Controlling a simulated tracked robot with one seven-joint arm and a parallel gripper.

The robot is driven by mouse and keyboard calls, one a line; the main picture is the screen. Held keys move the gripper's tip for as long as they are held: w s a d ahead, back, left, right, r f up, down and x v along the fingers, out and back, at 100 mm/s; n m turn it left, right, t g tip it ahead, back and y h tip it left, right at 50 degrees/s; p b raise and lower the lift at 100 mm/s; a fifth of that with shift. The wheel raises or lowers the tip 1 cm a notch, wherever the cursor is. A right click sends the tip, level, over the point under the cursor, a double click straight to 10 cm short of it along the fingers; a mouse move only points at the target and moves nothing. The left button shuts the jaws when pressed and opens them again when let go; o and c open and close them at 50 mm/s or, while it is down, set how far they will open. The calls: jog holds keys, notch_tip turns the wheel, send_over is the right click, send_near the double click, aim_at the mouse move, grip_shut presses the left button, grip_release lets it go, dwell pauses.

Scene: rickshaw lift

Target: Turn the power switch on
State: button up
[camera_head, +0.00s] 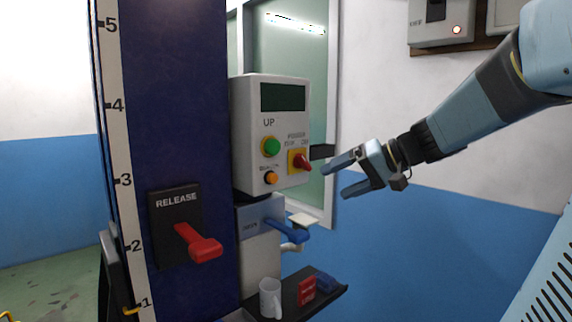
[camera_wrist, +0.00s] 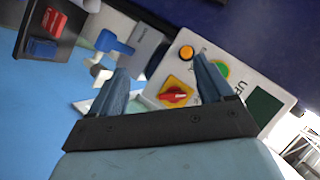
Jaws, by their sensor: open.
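The power switch (camera_head: 301,161) is a red rotary knob on a yellow plate, on the front of a light grey control box (camera_head: 240,135). The knob points toward the lower right in the head view. It also shows in the wrist view (camera_wrist: 174,95), between my fingers and beyond them. My gripper (camera_head: 343,180) is open and empty, to the right of the box and apart from the knob. In the wrist view the two fingertips (camera_wrist: 162,72) stand either side of the knob's line.
A green UP button (camera_head: 271,146) and an orange button (camera_head: 271,178) sit beside the switch. Below are a blue lever (camera_head: 288,233) and a shelf (camera_head: 325,297) with a white mug (camera_head: 270,298). A red RELEASE lever (camera_head: 200,243) projects from the blue column (camera_head: 175,100).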

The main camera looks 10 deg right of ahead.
aim_at(308, 163)
jog(key=shift+o, duration=0.9)
jog(key=w+d+r+t+y, duration=0.1)
jog(key=w+d+r+t, duration=0.2)
jog(key=w+d+r, duration=0.1)
jog(key=shift+w+d, duration=0.7)
jog(key=shift+d, duration=0.15)
jog(key=shift+y, duration=0.3)
jog(key=x, duration=1.3)
jog(key=shift+w+a, duration=0.15)
jog(key=shift+w, duration=0.25)
jog(key=c, duration=1)
jog(key=shift+f, duration=0.1)
